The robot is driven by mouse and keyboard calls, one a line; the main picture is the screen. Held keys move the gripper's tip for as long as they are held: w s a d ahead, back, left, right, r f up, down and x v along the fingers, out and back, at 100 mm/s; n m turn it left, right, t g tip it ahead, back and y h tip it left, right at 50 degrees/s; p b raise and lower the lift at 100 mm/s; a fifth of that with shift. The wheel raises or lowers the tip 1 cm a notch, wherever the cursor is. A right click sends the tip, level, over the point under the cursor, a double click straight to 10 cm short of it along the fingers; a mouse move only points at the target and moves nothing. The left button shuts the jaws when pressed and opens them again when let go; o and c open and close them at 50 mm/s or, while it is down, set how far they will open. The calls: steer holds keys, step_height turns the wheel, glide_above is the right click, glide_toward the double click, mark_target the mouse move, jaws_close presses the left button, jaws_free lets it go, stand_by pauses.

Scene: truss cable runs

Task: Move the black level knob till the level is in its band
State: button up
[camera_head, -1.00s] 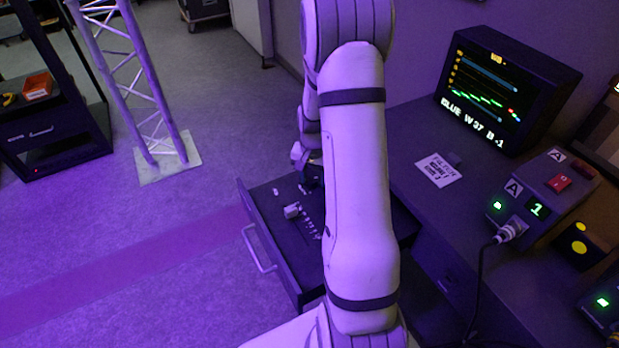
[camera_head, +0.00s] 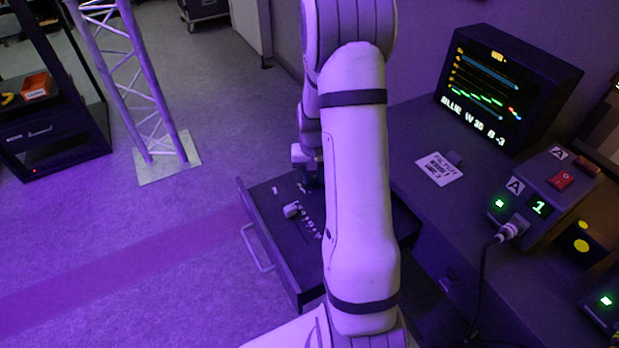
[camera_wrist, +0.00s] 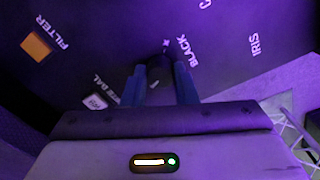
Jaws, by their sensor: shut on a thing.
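The black level knob (camera_wrist: 163,62) shows in the wrist view beside the printed word BLACK. My gripper (camera_wrist: 162,78) is shut on it, one finger on each side, and the fingers partly hide it. In the head view my gripper (camera_head: 313,178) is over the open drawer panel (camera_head: 284,245), mostly hidden behind my arm.
On the panel are an orange FILTER button (camera_wrist: 36,45), a pale white balance button (camera_wrist: 95,102) and an IRIS label (camera_wrist: 254,43). A paper note (camera_head: 438,169) and a boxed unit with a plugged cable (camera_head: 513,228) are on the desk. Floor left of the drawer is clear.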

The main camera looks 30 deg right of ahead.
mark_target(313, 178)
steer(key=shift+n, duration=0.3)
steer(key=o, duration=1)
steer(key=shift+r, duration=0.1)
step_height(313, 178, up, 7)
steer(key=shift+f, duration=0.1)
steer(key=shift+r, duration=0.4)
